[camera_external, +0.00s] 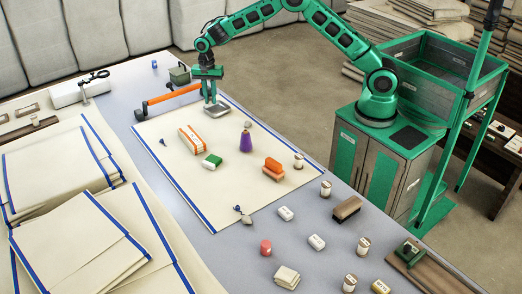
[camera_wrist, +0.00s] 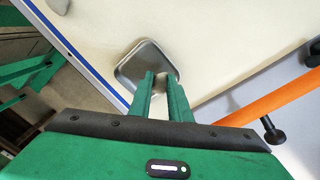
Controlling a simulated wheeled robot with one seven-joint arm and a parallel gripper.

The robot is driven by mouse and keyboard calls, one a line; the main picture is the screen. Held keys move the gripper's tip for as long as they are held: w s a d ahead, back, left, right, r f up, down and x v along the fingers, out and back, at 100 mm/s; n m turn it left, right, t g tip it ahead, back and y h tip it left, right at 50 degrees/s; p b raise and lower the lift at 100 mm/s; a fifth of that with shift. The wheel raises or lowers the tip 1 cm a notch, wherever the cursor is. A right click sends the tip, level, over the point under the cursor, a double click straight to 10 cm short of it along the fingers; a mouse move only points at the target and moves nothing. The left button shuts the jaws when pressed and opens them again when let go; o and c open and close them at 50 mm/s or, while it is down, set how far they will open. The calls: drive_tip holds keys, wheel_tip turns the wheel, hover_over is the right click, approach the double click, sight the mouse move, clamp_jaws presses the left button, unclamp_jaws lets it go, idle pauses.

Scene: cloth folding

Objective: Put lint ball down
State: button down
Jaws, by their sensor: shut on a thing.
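My gripper (camera_external: 211,101) is over the far end of the cream cloth with the blue border (camera_external: 200,190). It is directly above a small grey metal tray (camera_external: 222,108). In the wrist view the fingertips (camera_wrist: 162,77) overlap the near side of the tray (camera_wrist: 132,72). The fingers are close together, with a small greyish bit between their tips. This looks like the lint ball, mostly hidden by the fingers. I cannot tell whether it touches the tray.
An orange bar (camera_external: 174,96) lies beside the tray and shows in the wrist view (camera_wrist: 285,97). Folded cloths (camera_external: 75,235) are piled at left.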

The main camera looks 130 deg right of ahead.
sight(210, 99)
drive_tip(key=shift+f, duration=1.7)
drive_tip(key=shift+f, duration=0.1)
drive_tip(key=c, duration=1.9)
unclamp_jaws()
